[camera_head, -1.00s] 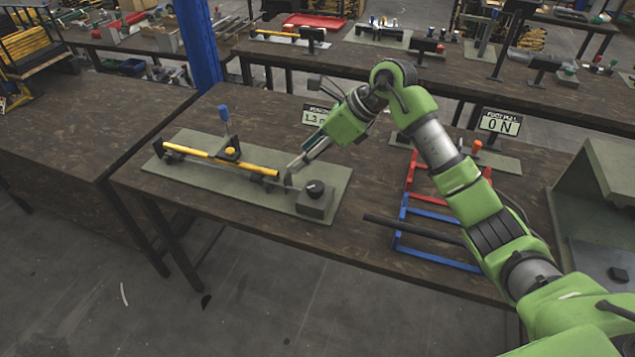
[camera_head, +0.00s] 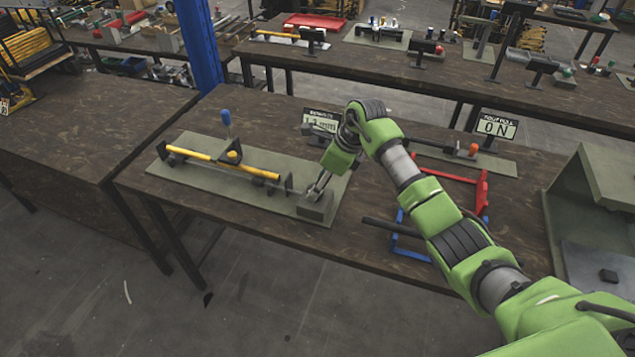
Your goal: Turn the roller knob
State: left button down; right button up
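The roller fixture is a grey-green plate (camera_head: 255,193) on the wooden table, with a yellow roller (camera_head: 215,163) lying along it. A small grey block (camera_head: 316,208) stands at the plate's right end. The knob on top of this block is hidden behind my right gripper (camera_head: 318,190). That gripper points down, with its fingertips at the block's top. I cannot tell whether its fingers are closed around the knob. My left gripper is not in view.
A display sign (camera_head: 318,119) behind the plate is partly covered by my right arm. Red (camera_head: 482,193) and blue (camera_head: 410,254) frames lie right of the fixture. An "ON" sign (camera_head: 495,126) stands farther back.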

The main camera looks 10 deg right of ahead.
jog(key=shift+x, duration=0.95)
jog(key=c, duration=1.1)
